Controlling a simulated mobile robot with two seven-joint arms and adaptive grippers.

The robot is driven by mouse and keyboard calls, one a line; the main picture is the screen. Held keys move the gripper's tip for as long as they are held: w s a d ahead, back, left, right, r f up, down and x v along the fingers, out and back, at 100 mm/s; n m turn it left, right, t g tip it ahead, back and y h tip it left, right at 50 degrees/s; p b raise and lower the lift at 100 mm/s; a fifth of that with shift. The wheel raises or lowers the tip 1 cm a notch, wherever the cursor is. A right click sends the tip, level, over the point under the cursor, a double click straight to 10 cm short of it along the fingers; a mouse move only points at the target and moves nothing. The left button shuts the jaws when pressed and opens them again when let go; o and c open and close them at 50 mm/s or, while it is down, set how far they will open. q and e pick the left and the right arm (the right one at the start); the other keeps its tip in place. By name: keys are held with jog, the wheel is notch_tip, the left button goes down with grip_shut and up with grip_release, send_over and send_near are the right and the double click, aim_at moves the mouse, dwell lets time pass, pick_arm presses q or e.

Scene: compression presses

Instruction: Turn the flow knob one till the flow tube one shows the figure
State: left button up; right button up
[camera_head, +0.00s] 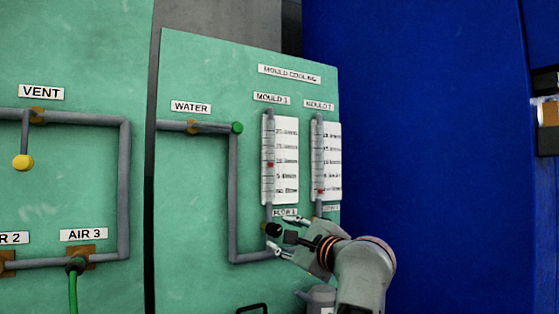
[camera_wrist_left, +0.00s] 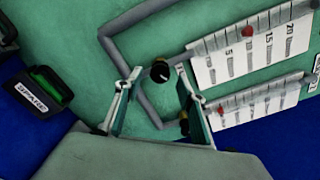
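Flow tube one (camera_head: 268,150), under the MOULD 1 label, has a white scale. Its red float (camera_head: 270,165) stands near the middle of the scale; the exact figure is not legible. The black flow knob one (camera_head: 271,229) sits below the tube; it also shows in the left wrist view (camera_wrist_left: 160,71). My left gripper (camera_head: 281,232) is open, one finger on each side of the knob. In the left wrist view, gaps show between the fingers (camera_wrist_left: 157,74) and the knob. My right gripper is not in view.
The MOULD 2 tube (camera_head: 318,150) stands close on the right, its red float (camera_head: 320,191) low. A second dark knob (camera_wrist_left: 184,123) lies just beyond one left finger. Grey water pipe (camera_head: 233,200) runs left of the knob. A SPARE box (camera_wrist_left: 45,85) shows in the wrist view.

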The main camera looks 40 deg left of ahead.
pick_arm(q)
jog(key=shift+v, duration=2)
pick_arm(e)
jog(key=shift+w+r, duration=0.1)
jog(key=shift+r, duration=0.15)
pick_arm(q)
jog(key=v, duration=0.8)
jog(key=shift+d, duration=0.2)
jog(key=shift+f, duration=0.15)
jog(key=x, duration=1.1)
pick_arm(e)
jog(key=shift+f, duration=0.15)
